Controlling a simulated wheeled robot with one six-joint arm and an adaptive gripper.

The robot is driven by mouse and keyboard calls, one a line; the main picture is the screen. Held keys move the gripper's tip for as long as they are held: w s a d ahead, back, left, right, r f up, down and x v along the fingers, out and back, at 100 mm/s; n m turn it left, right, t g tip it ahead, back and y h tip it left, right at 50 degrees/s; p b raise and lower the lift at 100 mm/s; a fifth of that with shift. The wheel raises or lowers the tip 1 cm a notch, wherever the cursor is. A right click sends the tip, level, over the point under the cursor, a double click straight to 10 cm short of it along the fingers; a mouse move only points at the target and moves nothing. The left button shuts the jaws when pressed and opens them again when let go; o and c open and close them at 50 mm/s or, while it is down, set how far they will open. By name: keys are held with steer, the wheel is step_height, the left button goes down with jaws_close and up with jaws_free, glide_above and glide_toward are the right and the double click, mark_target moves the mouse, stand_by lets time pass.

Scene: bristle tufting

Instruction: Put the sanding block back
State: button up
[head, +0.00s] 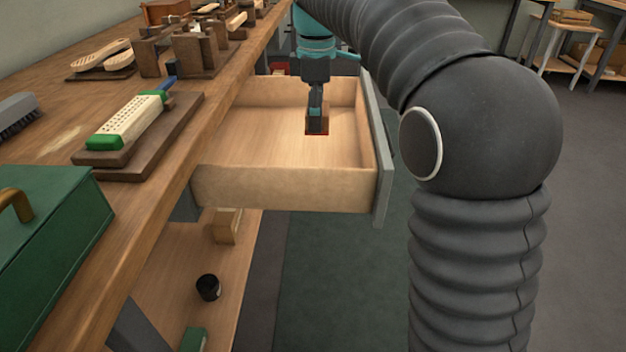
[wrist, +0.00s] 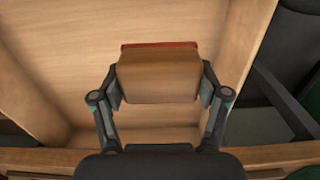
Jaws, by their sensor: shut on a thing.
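My gripper (head: 317,118) reaches down into the open drawer (head: 285,190) under the workbench. It is shut on the sanding block (wrist: 158,76), a wooden block with a red layer along one edge. The block sits between the two fingers in the wrist view, with the drawer's wooden floor beyond it. In the head view only a dark red part of the block (head: 317,132) shows below the fingers, near the drawer floor. I cannot tell whether the block touches the floor. The rest of the drawer looks empty.
A lower shelf (head: 185,285) holds a black jar (head: 208,287) and a wooden block (head: 228,226). The drawer front (head: 379,150) stands at the right.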

steer(key=f, duration=0.2)
steer(key=f+b, duration=0.1)
steer(key=f, duration=0.3)
steer(key=shift+w+a+f, duration=0.1)
steer(key=shift+a+f, duration=0.2)
steer(key=shift+f, duration=0.05)
steer(key=shift+f+b, duration=0.65)
steer(key=shift+f, duration=1.55)
steer(key=shift+f, duration=0.15)
steer(key=o, duration=1.1)
step_height(320, 180, up, 12)
steer(key=p, duration=0.2)
steer(key=shift+f+p, duration=0.2)
steer(key=shift+p, duration=0.1)
steer(key=shift+r, duration=0.4)
